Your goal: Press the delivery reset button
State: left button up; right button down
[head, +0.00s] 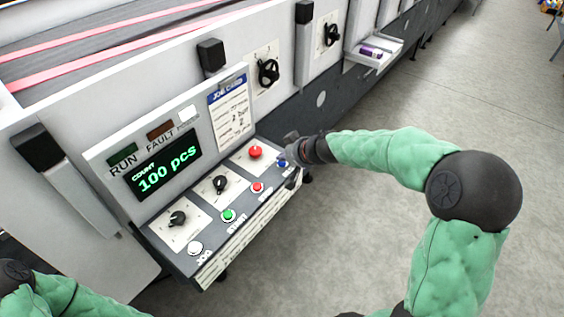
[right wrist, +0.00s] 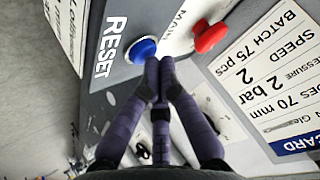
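The blue button (right wrist: 142,50) sits beside the printed word RESET on the panel's edge in the right wrist view. In the head view the blue button (head: 283,164) shows at the right end of the panel's front row, partly beside my gripper. My right gripper (head: 290,150) reaches in from the right over that end. In the right wrist view its fingertips (right wrist: 158,72) are together, with nothing between them, just beside the blue button; I cannot tell whether they touch it. My left gripper is out of view; only part of my left arm shows at the lower left.
The control panel (head: 190,262) also has a red button (head: 255,152), another red button (head: 257,187), a green button (head: 228,215), a white button (head: 195,248) and two black knobs. The display (head: 163,166) reads 100 pcs. Open floor lies right.

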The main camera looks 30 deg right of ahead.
aim_at(284, 163)
jog(key=shift+f+b, duration=0.35)
dwell(0.4)
jog(key=shift+r, duration=0.15)
jog(key=shift+r+p, duration=0.7)
jog(key=shift+r, duration=0.05)
jog(key=shift+r+p, duration=2.05)
jog(key=shift+r, duration=0.55)
jog(key=shift+f, duration=0.1)
